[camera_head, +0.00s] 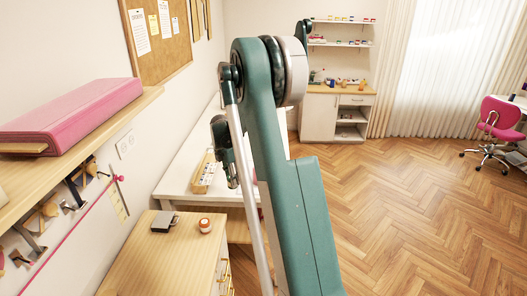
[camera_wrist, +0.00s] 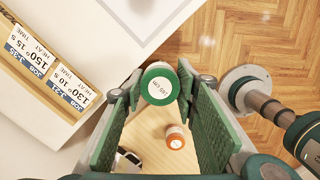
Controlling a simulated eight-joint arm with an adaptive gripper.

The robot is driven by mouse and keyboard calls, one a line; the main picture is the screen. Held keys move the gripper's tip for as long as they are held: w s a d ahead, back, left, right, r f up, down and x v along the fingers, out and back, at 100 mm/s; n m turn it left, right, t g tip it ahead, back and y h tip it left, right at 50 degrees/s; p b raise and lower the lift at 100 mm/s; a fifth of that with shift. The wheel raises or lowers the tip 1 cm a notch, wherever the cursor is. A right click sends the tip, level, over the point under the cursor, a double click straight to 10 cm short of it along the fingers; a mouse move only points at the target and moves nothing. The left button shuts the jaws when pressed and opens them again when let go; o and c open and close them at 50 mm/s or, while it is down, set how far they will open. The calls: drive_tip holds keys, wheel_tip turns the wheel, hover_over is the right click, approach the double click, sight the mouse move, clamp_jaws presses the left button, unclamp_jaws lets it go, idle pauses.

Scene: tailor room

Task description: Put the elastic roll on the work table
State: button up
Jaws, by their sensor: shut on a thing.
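A small white roll with a green-edged label (camera_wrist: 160,83), which looks like the elastic roll, is between the two green finger pads of my gripper (camera_wrist: 159,92) in the wrist view. My gripper is shut on it and holds it near the fingertips. In the head view my gripper (camera_head: 231,172) is left of my arm, near the white work table (camera_head: 180,180); the roll cannot be made out there. The white table also shows at upper left in the wrist view (camera_wrist: 75,25).
A wooden tray of labelled cards (camera_head: 204,180) sits on the white table. A wooden cabinet (camera_head: 183,262) stands in front, with an orange-labelled roll (camera_head: 205,225) and a dark grey object (camera_head: 164,221) on top. A wall shelf with a pink folded item (camera_head: 80,105) is at left.

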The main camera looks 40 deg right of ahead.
drive_tip(key=s+d, duration=0.3)
drive_tip(key=d, duration=0.8)
drive_tip(key=s+d, duration=0.3)
drive_tip(key=d, duration=0.8)
drive_tip(key=shift+s+d, duration=0.35)
drive_tip(key=shift+s, duration=0.05)
drive_tip(key=shift+f, duration=3.05)
drive_tip(key=shift+f, duration=0.1)
drive_tip(key=shift+f, duration=1.75)
drive_tip(key=shift+f, duration=0.15)
drive_tip(key=o, duration=0.9)
drive_tip(key=shift+c, duration=0.2)
drive_tip(key=shift+r, duration=0.2)
